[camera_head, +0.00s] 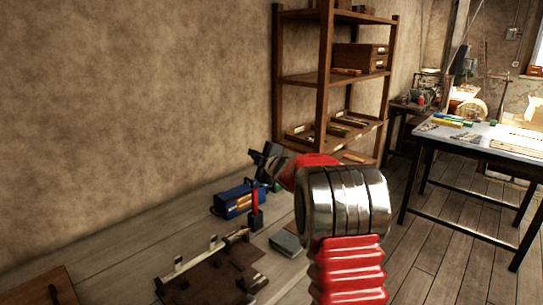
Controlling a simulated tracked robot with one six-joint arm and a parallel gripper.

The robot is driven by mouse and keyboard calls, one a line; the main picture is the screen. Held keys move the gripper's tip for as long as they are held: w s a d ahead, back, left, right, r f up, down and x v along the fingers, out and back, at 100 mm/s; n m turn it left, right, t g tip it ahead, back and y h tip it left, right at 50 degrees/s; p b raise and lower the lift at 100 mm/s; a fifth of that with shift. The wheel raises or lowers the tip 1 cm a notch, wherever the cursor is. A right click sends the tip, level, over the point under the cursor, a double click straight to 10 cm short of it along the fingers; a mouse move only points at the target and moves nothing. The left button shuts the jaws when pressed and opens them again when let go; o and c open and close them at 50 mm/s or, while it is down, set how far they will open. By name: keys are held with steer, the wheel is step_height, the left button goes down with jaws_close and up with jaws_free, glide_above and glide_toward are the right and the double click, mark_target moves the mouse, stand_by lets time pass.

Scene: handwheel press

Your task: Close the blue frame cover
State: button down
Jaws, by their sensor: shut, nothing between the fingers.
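A blue box-like frame (229,197) stands on the wooden workbench near the wall, left of the middle of the picture. Orange-brown pieces show along its front side. I cannot clearly tell its cover from its body, nor how far the cover stands open. My gripper (264,160), with dark fingers at the end of my red and silver arm, is in the air above and right of the blue frame. It is shut and empty. It appears apart from the frame, though the depth between them is hard to judge.
A red-handled upright piece (255,203) stands just right of the frame. A brown jig plate (205,281) and a grey block (286,243) lie nearer on the bench. A wooden shelf (325,80) stands behind. A table (470,136) stands right, across open floor.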

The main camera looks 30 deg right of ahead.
steer(key=s+d+r, duration=0.2)
steer(key=s, duration=0.6)
steer(key=shift+s+d+r, duration=0.15)
steer(key=shift+d+r, duration=0.1)
steer(key=shift+d, duration=0.15)
